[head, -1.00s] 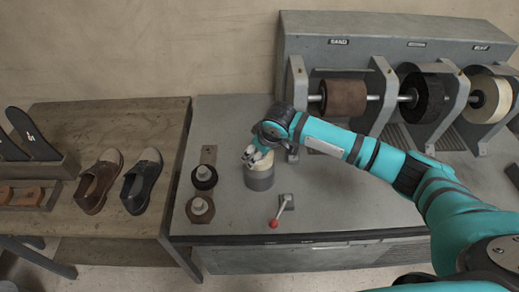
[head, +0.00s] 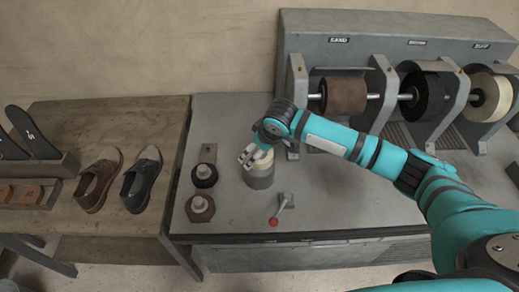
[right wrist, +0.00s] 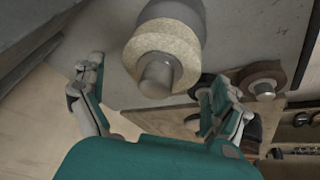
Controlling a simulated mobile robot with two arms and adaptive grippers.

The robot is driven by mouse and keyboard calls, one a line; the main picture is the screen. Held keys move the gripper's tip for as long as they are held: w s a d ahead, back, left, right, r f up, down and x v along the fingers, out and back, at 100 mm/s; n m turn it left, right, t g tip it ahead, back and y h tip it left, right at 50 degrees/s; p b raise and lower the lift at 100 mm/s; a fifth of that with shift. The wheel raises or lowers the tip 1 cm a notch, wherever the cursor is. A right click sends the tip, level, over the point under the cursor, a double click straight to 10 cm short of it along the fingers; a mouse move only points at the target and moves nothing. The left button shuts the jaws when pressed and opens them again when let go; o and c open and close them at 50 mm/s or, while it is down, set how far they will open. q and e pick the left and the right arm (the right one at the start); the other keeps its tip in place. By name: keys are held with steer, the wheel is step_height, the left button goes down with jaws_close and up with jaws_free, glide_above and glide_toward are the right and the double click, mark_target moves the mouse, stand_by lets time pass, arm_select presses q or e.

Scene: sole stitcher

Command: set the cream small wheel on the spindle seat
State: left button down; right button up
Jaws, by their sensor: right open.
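The cream small wheel (head: 264,160) sits on top of a grey cylinder (head: 260,178) on the bench, partly hidden by my right gripper (head: 249,156) in the head view. In the right wrist view the cream wheel (right wrist: 166,47) is around a metal spindle end (right wrist: 157,75), against the grey cylinder (right wrist: 178,10). My right gripper (right wrist: 157,82) is open and empty, its fingers apart on either side of the spindle end. Whether a finger touches the wheel is hard to tell. My left gripper is out of view.
A red-knobbed lever (head: 274,221) stands in front. The grinding machine (head: 345,97) is behind. Shoes (head: 142,182) are on the left table.

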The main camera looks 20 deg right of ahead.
steer(key=v, duration=1.1)
steer(key=shift+s, duration=0.1)
steer(key=s+a+f+y, duration=0.1)
steer(key=s+a+f, duration=0.3)
steer(key=s, duration=0.2)
steer(key=s+a+f+y, duration=0.1)
steer(key=s+a+f, duration=0.2)
steer(key=s+f, duration=0.25)
steer(key=s+d+f+m+h, duration=0.2)
steer(key=s+d, duration=0.3)
steer(key=s, duration=0.3)
steer(key=s+d+f+m+h, duration=0.15)
steer(key=s+d, duration=0.25)
steer(key=s, duration=0.4)
step_height(320, 180, down, 30)
steer(key=s+g+b, duration=0.2)
steer(key=s+d+f+g+b, duration=0.1)
steer(key=s+d+f, duration=0.2)
steer(key=s+f, duration=1.3)
steer(key=shift+s+f+b, duration=0.2)
steer(key=shift+f+b, duration=0.05)
steer(key=shift+b, duration=0.05)
